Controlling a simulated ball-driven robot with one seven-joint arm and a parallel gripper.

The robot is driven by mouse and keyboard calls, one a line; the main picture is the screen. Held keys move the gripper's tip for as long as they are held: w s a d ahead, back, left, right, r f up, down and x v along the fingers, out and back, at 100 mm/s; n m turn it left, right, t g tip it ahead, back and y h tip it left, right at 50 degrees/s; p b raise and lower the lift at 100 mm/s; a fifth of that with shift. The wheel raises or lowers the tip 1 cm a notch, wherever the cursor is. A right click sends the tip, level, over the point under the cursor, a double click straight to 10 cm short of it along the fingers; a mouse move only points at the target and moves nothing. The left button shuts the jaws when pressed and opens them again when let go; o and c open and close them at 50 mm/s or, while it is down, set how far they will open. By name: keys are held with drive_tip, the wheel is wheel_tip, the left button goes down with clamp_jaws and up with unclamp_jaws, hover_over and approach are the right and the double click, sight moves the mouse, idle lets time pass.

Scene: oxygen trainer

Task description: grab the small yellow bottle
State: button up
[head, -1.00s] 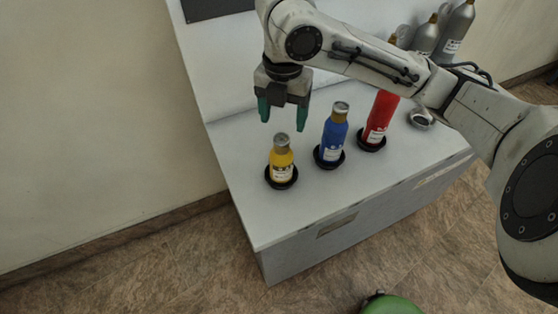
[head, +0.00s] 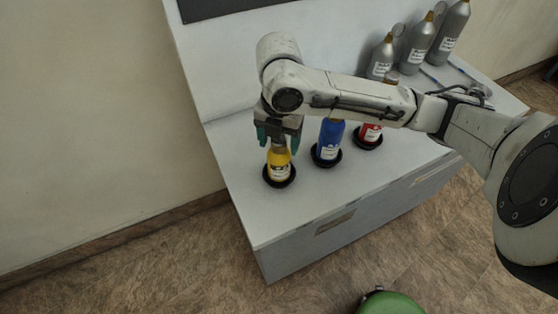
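The small yellow bottle (head: 279,167) stands upright in a round black holder (head: 268,181) near the left end of the white counter. My gripper (head: 278,142) points down over it, with its green fingers apart. The fingers come down on either side of the bottle's top, which is partly hidden by the gripper. I cannot tell whether the fingers touch the bottle.
A blue bottle (head: 329,142) and a red bottle (head: 370,132) stand in black holders to the right, partly covered by my arm. Several grey bottles (head: 418,45) stand at the back right. The counter (head: 250,215) is bare in front of the yellow bottle.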

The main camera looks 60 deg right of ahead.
clamp_jaws()
idle(0.5)
